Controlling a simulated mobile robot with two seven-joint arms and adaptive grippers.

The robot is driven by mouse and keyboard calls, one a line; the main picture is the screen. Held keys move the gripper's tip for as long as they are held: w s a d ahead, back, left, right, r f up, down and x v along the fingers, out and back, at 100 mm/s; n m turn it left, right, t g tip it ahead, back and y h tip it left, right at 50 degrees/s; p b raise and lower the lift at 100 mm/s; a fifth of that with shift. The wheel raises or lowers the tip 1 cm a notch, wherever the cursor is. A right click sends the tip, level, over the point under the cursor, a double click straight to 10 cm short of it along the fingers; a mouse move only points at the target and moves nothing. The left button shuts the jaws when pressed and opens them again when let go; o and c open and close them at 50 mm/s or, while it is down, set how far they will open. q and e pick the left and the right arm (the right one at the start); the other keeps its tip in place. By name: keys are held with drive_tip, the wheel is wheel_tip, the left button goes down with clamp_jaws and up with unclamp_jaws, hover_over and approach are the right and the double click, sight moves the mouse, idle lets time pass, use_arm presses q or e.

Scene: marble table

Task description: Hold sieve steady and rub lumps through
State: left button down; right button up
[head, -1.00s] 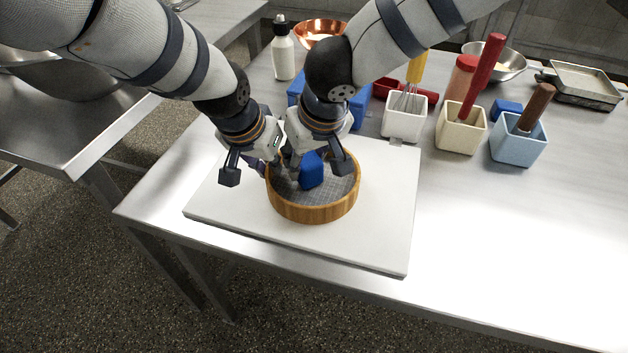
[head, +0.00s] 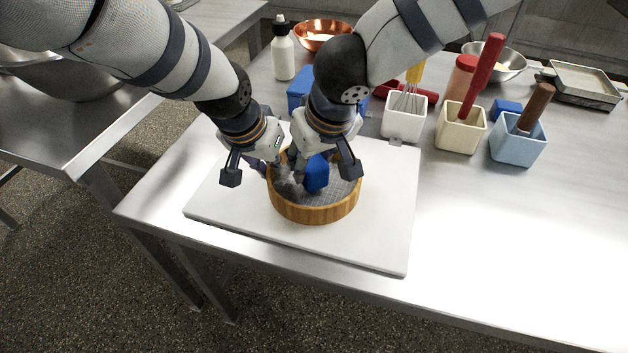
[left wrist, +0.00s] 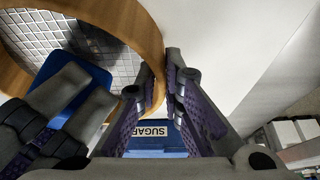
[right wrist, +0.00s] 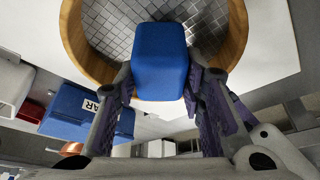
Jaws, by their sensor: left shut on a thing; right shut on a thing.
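The sieve is a round wooden hoop with a grey mesh (head: 316,214), resting on a white board (head: 385,225). My left gripper (head: 268,170) is shut on the sieve's left rim; the wooden wall (left wrist: 150,50) shows between its fingers in the left wrist view. My right gripper (head: 308,172) is shut on a blue block (head: 317,174), held inside the hoop over the mesh. The block also shows in the right wrist view (right wrist: 160,60). I see no clear lumps on the mesh (right wrist: 115,25); part of it is hidden by the block and grippers.
Behind the board stand a white box with a whisk (head: 404,122), a cream box with a red handle (head: 460,133) and a light blue box with a brown handle (head: 519,145). A blue sugar bin (right wrist: 75,110) is behind the sieve. The table's right front is clear.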

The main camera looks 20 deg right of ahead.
use_arm(q)
drive_tip(key=shift+f, duration=0.1)
use_arm(e)
wheel_tip(320, 180, up, 2)
drive_tip(key=shift+r, duration=0.15)
use_arm(q)
drive_tip(key=c, duration=1.6)
unclamp_jaws()
drive_tip(key=shift+c, duration=0.2)
drive_tip(key=v, duration=1.2)
